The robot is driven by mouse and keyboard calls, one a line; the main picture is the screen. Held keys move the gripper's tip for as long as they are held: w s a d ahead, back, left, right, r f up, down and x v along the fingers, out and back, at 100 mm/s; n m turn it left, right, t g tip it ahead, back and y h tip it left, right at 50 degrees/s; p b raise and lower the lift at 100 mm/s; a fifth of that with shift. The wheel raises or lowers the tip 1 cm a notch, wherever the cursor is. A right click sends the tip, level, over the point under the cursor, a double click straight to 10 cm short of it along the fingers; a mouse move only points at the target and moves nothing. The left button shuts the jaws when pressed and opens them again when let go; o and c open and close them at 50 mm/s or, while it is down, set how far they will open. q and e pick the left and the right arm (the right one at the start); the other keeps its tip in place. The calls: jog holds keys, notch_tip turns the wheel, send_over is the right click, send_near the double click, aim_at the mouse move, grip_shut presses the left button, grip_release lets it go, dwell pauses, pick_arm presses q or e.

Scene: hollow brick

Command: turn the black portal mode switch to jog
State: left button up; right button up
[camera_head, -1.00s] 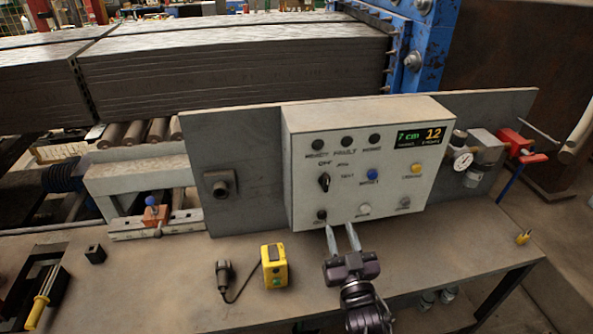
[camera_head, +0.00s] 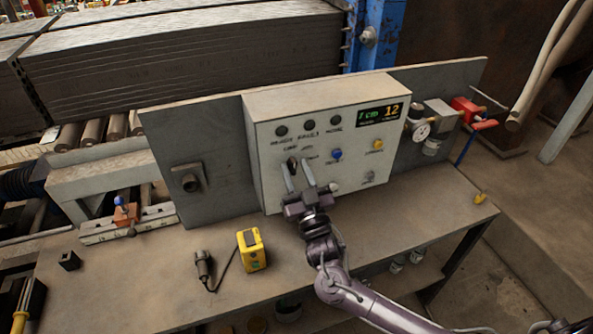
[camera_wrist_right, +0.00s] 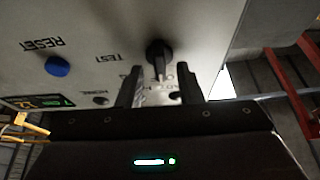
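The black mode switch (camera_head: 292,163) is a small knob on the front of the grey control box (camera_head: 258,181). In the right wrist view the switch (camera_wrist_right: 159,55) stands out from the panel, with a light pointer line on it. My right gripper (camera_head: 293,168) is open in front of the panel. In the right wrist view its two fingers (camera_wrist_right: 159,78) stand apart on either side of the switch's lower part, with gaps visible. I cannot tell how deep the fingertips reach around the knob. The lettering near the switch is partly hidden by the fingers. My left gripper is not in view.
A blue button (camera_head: 337,154), a yellow button (camera_head: 377,144) and a display (camera_head: 379,115) are on the same panel. A yellow device (camera_head: 251,250) and a black corded tool (camera_head: 204,269) lie on the bench. A pressure gauge (camera_head: 421,130) is at right.

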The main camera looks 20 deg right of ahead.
jog(key=shift+c, duration=0.4)
grip_shut()
jog(key=shift+f+m, duration=0.1)
jog(key=shift+m, duration=0.2)
jog(key=shift+f+m+h+b, duration=0.1)
jog(key=shift+m+h+b, duration=0.75)
jog(key=shift+m, duration=0.25)
jog(key=shift+m+h+b, duration=0.55)
jog(key=shift+m+b, duration=0.1)
jog(key=shift+m, duration=0.55)
jog(key=shift+m+g+h+b, duration=0.55)
jog(key=shift+m+h, duration=0.25)
jog(key=shift+m, duration=1)
jog(key=shift+m+g+h+b, duration=0.35)
jog(key=shift+m+h+b, duration=0.4)
jog(key=shift+m, duration=1.05)
